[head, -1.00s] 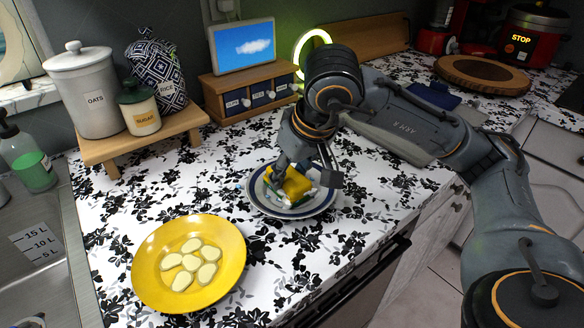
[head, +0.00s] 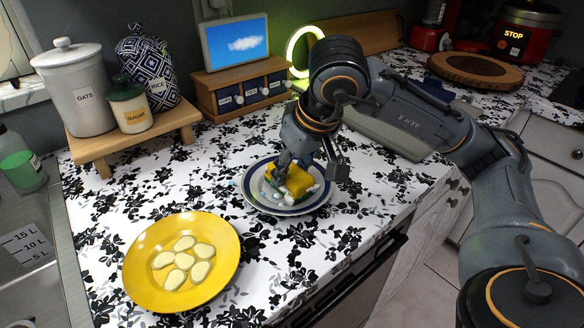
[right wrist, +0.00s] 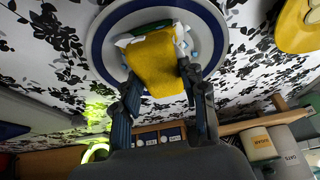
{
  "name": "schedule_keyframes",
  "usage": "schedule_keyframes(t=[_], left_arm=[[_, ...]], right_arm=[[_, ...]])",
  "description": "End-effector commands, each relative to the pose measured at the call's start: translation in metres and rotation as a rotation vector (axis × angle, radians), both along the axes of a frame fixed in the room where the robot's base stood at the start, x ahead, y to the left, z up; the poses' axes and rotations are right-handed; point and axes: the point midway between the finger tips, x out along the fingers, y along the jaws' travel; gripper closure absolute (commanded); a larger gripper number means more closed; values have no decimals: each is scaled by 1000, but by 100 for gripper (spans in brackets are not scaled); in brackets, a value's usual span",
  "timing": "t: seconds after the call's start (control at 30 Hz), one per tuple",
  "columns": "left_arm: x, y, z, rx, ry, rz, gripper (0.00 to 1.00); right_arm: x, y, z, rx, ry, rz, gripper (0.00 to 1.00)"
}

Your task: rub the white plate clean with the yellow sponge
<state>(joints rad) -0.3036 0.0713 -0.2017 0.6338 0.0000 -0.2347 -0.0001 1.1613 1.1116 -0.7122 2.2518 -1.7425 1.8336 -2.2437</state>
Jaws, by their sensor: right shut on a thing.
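The white plate (head: 262,200) with a blue rim lies on the patterned counter, right of the yellow plate. It also shows in the right wrist view (right wrist: 103,52). My right gripper (head: 312,170) is over it from above, its fingers on either side of the yellow sponge (head: 297,180). In the right wrist view the gripper (right wrist: 157,88) is shut on the sponge (right wrist: 156,62). The sponge is low over the plate; I cannot tell for sure whether it touches. Bluish-white bits or foam show around the sponge. My left gripper is not in view.
A yellow plate (head: 135,285) with pale slices lies at the front left. A wooden stand (head: 100,160) holds jars and a rice bag. A small drawer box (head: 245,92) with a screen stands behind. The sink (head: 30,240) is at the left edge.

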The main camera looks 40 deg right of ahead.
Motion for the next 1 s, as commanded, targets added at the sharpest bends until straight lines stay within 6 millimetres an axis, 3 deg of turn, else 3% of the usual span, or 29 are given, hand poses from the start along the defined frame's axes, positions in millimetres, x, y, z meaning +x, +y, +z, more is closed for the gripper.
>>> schedule_keyframes(t=[0.17, 0.3, 0.6, 0.73, 0.8, 1.0], left_arm=[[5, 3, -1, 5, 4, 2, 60], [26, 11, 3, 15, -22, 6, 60], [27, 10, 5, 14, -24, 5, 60], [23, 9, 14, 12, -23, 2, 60], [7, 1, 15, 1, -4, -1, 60], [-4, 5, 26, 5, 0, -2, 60]], right_arm=[[6, -5, -1, 0, 0, -3, 83], [10, -9, -1, 1, -1, -3, 83], [10, -9, 1, 1, -2, -1, 83], [11, -9, 13, 1, -2, -1, 83], [11, -9, 21, 1, -3, -1, 83], [11, -9, 41, 1, -3, -1, 83]])
